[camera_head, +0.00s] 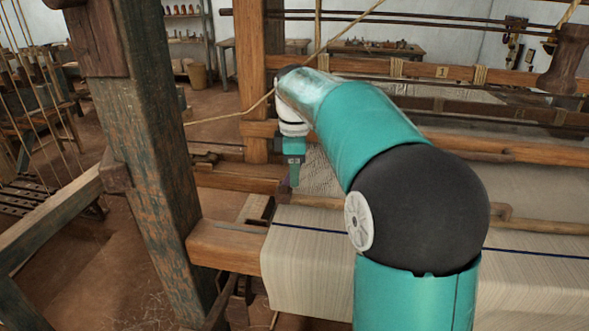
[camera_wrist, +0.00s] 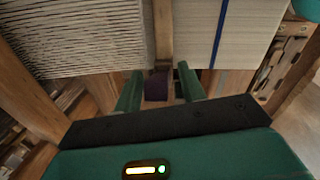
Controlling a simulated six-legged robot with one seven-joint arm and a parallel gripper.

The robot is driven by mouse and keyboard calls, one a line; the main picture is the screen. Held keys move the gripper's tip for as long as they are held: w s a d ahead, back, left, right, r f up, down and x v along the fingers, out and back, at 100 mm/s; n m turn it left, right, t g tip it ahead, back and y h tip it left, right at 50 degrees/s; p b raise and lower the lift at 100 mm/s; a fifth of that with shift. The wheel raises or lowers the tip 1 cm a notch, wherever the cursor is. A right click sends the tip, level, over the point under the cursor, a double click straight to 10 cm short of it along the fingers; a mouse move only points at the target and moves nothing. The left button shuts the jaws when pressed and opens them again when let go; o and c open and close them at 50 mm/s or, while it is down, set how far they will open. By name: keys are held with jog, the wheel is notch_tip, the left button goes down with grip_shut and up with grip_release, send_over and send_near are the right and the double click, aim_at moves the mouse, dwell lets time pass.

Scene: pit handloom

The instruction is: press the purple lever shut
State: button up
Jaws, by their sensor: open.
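The purple lever (camera_wrist: 156,87) shows as a small dark purple block in the wrist view, at the near end of a wooden bar. My gripper (camera_wrist: 159,80) is open, with one green finger on each side of the purple block in that picture. A gap shows on the right of the block, and the left finger is very close to it. I cannot tell whether they touch. In the head view my gripper (camera_head: 293,172) points down at the loom's wooden frame, left of the cloth. The lever is hard to make out there, and its angle is unclear.
Pale woven cloth (camera_head: 330,255) with a dark blue stripe covers the front beam. A thick wooden post (camera_head: 150,170) stands left of my arm. A loose cord (camera_head: 225,118) crosses behind my wrist. Open earthen floor (camera_head: 95,250) lies at the left.

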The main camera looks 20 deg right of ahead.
jog(key=shift+c, duration=0.2)
grip_shut()
